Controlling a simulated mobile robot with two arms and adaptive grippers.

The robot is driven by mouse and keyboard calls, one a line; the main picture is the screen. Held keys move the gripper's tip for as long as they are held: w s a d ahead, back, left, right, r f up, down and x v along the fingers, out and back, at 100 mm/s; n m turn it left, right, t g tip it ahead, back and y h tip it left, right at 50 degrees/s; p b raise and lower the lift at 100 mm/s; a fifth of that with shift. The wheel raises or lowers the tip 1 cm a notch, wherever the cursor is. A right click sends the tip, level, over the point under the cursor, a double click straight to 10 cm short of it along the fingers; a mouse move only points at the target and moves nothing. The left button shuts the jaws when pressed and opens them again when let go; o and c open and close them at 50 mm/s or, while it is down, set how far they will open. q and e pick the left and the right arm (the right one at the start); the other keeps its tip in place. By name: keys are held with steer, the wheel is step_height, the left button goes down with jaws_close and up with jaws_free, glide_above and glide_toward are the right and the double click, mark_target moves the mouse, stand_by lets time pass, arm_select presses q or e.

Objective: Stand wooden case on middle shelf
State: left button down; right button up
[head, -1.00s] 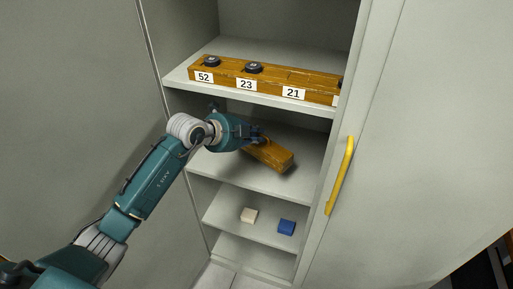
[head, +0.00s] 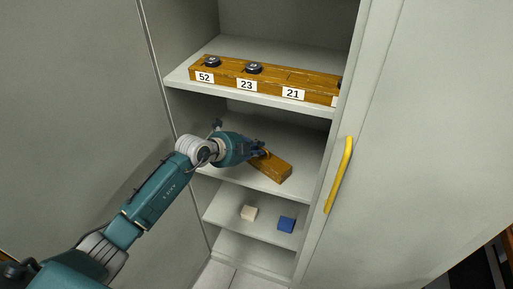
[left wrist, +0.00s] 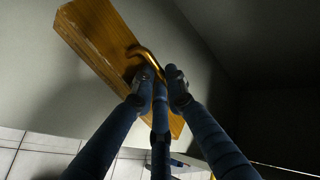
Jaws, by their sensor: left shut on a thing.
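The wooden case (head: 274,170) is a brown box at the middle shelf (head: 302,150) in the head view. In the left wrist view the case (left wrist: 97,35) shows its wooden face and a brass-coloured handle (left wrist: 147,56). My left gripper (head: 262,154) is shut on the case by this handle; its fingers also show in the left wrist view (left wrist: 158,78). The case lies slanted in the head view, its free end toward the lower right. I cannot tell whether it touches the shelf. My right gripper is not in view.
The upper shelf (head: 180,82) holds a long wooden block (head: 268,82) with number labels and dark knobs. A yellow handle (head: 339,174) stands out at the right. The middle shelf around the case looks clear.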

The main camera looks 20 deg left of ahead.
arm_select(q)
steer(key=c, duration=1.8)
jaws_free()
steer(key=shift+o, duration=0.2)
steer(key=b+v, duration=0.1)
steer(key=v, duration=1.1)
steer(key=shift+s, duration=0.15)
